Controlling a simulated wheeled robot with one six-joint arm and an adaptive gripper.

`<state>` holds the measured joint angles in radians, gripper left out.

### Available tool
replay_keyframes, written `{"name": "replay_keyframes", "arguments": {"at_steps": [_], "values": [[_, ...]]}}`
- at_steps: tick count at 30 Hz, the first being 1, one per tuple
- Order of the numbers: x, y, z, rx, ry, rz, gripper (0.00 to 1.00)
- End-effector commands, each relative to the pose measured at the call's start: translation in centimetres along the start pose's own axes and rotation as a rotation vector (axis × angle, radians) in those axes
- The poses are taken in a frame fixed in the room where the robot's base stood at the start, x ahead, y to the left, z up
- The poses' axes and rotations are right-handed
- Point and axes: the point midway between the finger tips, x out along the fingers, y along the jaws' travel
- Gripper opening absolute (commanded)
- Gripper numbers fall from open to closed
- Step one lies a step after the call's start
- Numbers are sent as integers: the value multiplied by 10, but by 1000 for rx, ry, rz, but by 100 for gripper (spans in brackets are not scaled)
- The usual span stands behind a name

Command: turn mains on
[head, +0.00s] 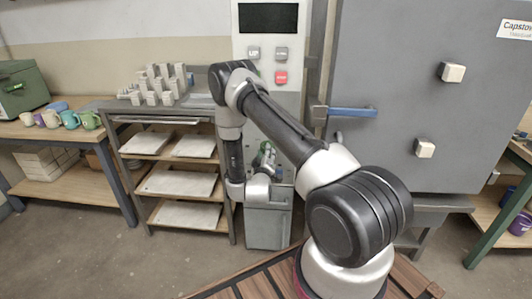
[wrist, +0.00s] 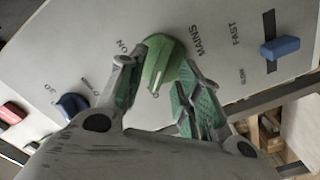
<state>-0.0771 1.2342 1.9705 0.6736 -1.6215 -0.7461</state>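The green mains knob (wrist: 163,62) sits on the pale panel under the word MAINS, with ON printed to its left in the wrist view. In the head view my gripper (head: 265,160) is low at the front of the control column, and the knob is mostly hidden there.
A blue knob (wrist: 72,106), a blue slider (wrist: 280,47) and a red button (wrist: 12,113) are on the same panel. The grey kiln (head: 390,90) with a blue handle (head: 352,113) stands right of the column; a shelf rack (head: 160,150) stands left.

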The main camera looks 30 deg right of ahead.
Motion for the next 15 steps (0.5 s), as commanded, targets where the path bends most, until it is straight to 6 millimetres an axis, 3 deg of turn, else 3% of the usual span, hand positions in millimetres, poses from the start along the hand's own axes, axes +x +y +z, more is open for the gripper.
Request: {"name": "replay_keyframes", "arguments": {"at_steps": [6, 14, 15], "values": [[19, 0, 0, 0, -1, -1, 34], [21, 0, 0, 0, 0, -2, 34], [20, 0, 0, 0, 0, -2, 27]]}}
